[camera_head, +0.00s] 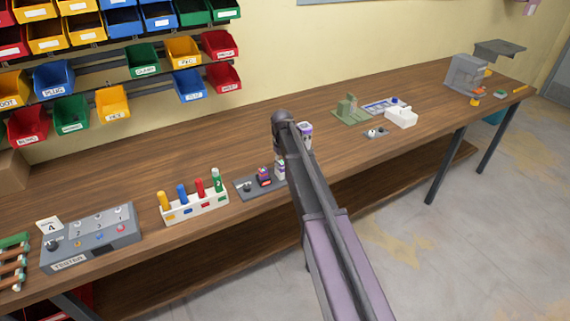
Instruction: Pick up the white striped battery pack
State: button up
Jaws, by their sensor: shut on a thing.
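The white striped battery pack (281,170) is at the right end of a small grey tray (244,195) on the bench, partly hidden by my arm. It looks upright. My gripper (280,157) is above it at the end of my arm, pointing down and shut on its top. The fingers are small and mostly hidden. I cannot tell whether the pack's bottom still touches the tray. A dark pack with red and blue marks (264,176) stands in the tray just left of it.
A white rack of coloured cylinders (196,207) and a grey tester box (90,238) stand to the left. A green fixture (350,110) and a white box (401,117) are to the right. Coloured bins (112,103) hang behind. Bare bench lies behind the tray.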

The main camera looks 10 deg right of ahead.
aim_at(282, 162)
jog(key=shift+r+p, duration=1.45)
jog(key=shift+r, duration=0.1)
jog(key=s+d+r+p, duration=0.1)
jog(key=s+d, duration=0.1)
jog(key=s, duration=1.4)
jog(key=shift+d+r+p, duration=0.15)
jog(key=shift+r+p, duration=0.15)
jog(key=shift+r, duration=0.05)
jog(key=shift+w, duration=0.1)
